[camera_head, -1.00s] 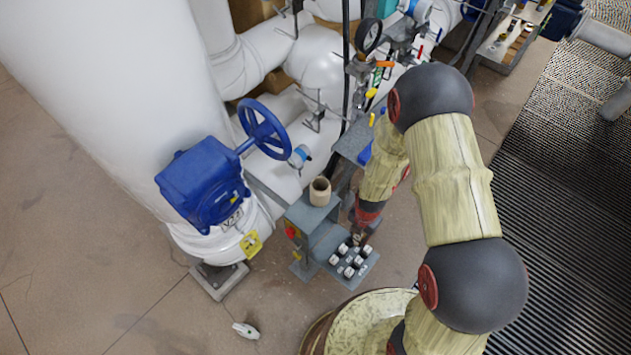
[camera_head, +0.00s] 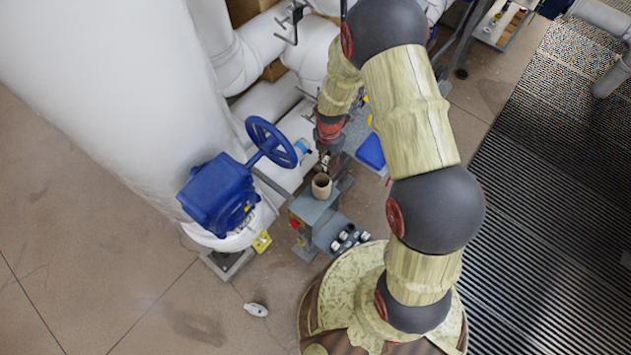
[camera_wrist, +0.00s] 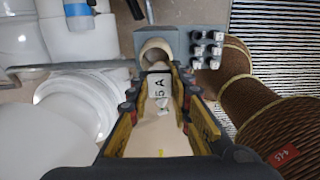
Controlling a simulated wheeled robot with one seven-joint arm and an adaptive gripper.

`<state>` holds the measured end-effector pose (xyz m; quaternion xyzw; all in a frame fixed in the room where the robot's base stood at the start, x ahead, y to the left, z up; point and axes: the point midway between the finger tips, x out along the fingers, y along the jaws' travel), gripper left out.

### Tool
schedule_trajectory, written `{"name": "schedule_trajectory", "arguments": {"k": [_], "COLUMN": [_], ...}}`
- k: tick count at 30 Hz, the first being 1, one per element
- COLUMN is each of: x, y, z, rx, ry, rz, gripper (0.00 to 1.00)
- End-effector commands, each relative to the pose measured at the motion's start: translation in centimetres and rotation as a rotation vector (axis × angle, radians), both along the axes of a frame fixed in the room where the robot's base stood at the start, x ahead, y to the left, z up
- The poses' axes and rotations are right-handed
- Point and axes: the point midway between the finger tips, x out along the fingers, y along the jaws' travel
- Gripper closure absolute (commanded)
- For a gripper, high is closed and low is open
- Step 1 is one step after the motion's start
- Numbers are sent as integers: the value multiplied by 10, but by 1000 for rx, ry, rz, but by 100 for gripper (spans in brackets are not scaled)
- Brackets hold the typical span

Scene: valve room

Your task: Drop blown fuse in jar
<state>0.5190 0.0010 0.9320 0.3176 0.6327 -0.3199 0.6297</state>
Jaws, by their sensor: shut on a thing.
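The jar is a tan, open-topped cup (camera_head: 321,190) on top of a grey box. In the wrist view the jar (camera_wrist: 155,46) shows its round rim just beyond my fingertips, its lower part hidden by the held fuse. My gripper (camera_head: 325,163) is close to the jar at its far side in the head view. In the wrist view my gripper (camera_wrist: 159,78) is shut on a white fuse (camera_wrist: 158,86) with a dark "5A" style label. The fuse lines up with the jar's mouth; its height above the rim is hard to tell.
A grey fuse block (camera_head: 350,238) with several black and white fuses sits beside the box; it also shows in the wrist view (camera_wrist: 207,46). A blue handwheel (camera_head: 271,143) and white pipes stand left. A small white object (camera_head: 256,310) lies on the floor. A blue bin (camera_head: 371,151) is right.

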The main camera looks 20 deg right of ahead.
Motion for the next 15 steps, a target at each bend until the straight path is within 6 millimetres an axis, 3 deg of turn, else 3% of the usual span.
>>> {"name": "schedule_trajectory", "arguments": {"k": [5,15], "x": [-1,-1], "y": [0,0], "z": [-9,-46], "rx": [0,0], "ry": [0,0], "rz": [-9,-8], "gripper": [99,99]}}
